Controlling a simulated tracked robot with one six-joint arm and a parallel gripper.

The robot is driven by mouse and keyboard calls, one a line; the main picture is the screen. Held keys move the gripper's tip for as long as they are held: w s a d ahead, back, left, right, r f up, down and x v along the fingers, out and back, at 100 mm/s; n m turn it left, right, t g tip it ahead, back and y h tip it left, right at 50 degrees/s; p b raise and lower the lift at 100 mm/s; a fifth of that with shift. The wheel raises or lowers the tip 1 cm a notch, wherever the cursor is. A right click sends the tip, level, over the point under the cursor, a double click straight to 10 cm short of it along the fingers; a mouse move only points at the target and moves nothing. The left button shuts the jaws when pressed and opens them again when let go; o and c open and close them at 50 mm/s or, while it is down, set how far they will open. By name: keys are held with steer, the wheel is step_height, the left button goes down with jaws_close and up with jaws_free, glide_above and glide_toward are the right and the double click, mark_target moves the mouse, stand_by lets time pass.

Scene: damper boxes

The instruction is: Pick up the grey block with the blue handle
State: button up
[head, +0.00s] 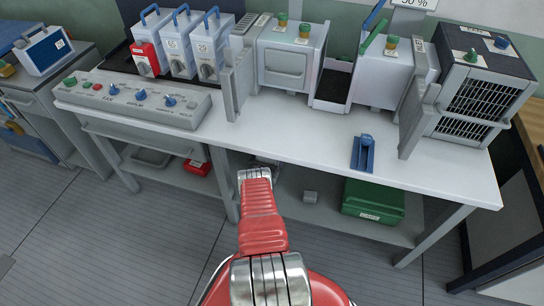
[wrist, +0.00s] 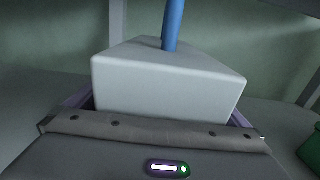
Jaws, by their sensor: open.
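The grey block (wrist: 165,85) fills the middle of the wrist view, close in front of my gripper (wrist: 160,112). Its blue handle (wrist: 173,25) stands upright from the top and runs out of the picture. Parts of my purple fingers show at both sides of the block's lower part, and the jaws are open. The fingertips are hidden, and I cannot tell whether they touch the block.
The white bench top (head: 305,145) lies above the lower shelf (head: 285,208). A red item (head: 197,167) is at left. A blue bracket (head: 363,155) lies on top.

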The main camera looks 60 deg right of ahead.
steer(key=shift+c, duration=0.5)
steer(key=c, duration=2.1)
steer(key=shift+o, duration=0.2)
steer(key=shift+d+r, duration=0.1)
steer(key=shift+r, duration=0.05)
